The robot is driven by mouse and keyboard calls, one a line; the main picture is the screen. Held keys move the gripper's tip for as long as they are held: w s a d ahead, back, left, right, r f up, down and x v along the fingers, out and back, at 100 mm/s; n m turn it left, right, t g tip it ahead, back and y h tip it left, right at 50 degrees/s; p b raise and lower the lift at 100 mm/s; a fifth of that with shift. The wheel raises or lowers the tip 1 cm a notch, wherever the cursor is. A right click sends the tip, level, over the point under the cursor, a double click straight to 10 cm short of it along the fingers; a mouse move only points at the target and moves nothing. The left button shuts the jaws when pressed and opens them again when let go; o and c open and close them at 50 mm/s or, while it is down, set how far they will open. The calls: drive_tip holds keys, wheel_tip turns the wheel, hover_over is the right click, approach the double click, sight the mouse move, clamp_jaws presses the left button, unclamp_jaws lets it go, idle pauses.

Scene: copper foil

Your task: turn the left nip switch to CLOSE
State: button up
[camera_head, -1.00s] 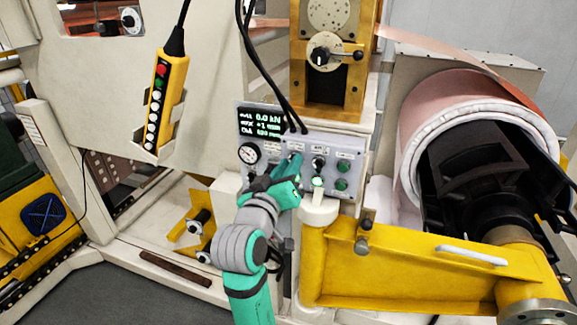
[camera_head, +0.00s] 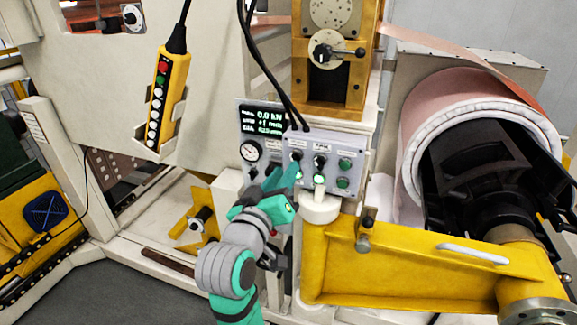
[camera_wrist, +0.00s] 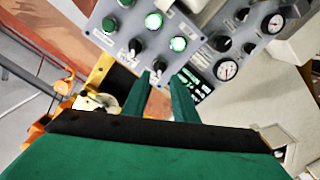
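The grey control panel (camera_head: 332,147) carries two black switches side by side above lit green buttons. The left nip switch (camera_head: 297,157) shows just above my gripper's fingertips. It also shows in the wrist view (camera_wrist: 158,68), between the two finger ends. The right switch (camera_head: 320,161) stands beside it and shows in the wrist view (camera_wrist: 135,46). My gripper (camera_head: 291,177) is at the panel's left part. In the wrist view its green fingers (camera_wrist: 163,78) are apart, one each side of the left switch. I cannot tell whether they touch it. The labels are too small to read.
A display (camera_head: 265,120) and a dial gauge (camera_head: 250,150) are left of the switches. Black cables hang in front of the panel's top. A yellow arm (camera_head: 420,265) and a white post stand close at the lower right. A yellow pendant (camera_head: 168,95) hangs at the left.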

drive_tip(key=v, duration=0.6)
idle(0.3)
drive_tip(key=s+f+n+y, duration=0.1)
drive_tip(key=s+f+y, duration=0.15)
drive_tip(key=f, duration=0.85)
drive_tip(key=s+f+n+y, duration=0.1)
drive_tip(key=s+f+y, duration=0.15)
drive_tip(key=f, duration=0.85)
drive_tip(key=s+f+g, duration=0.1)
drive_tip(key=s+f, duration=1)
drive_tip(key=s, duration=0.1)
drive_tip(key=s+d+f+m, duration=0.1)
drive_tip(key=s+d+m, duration=0.1)
drive_tip(key=s, duration=0.8)
drive_tip(key=s+d+f+m, duration=0.1)
drive_tip(key=s+f+m, duration=0.1)
drive_tip(key=s, duration=0.8)
drive_tip(key=shift+s+d+f+m+g+y, duration=0.2)
drive_tip(key=shift+s+d+m+g+y, duration=0.1)
drive_tip(key=shift+d+g, duration=0.1)
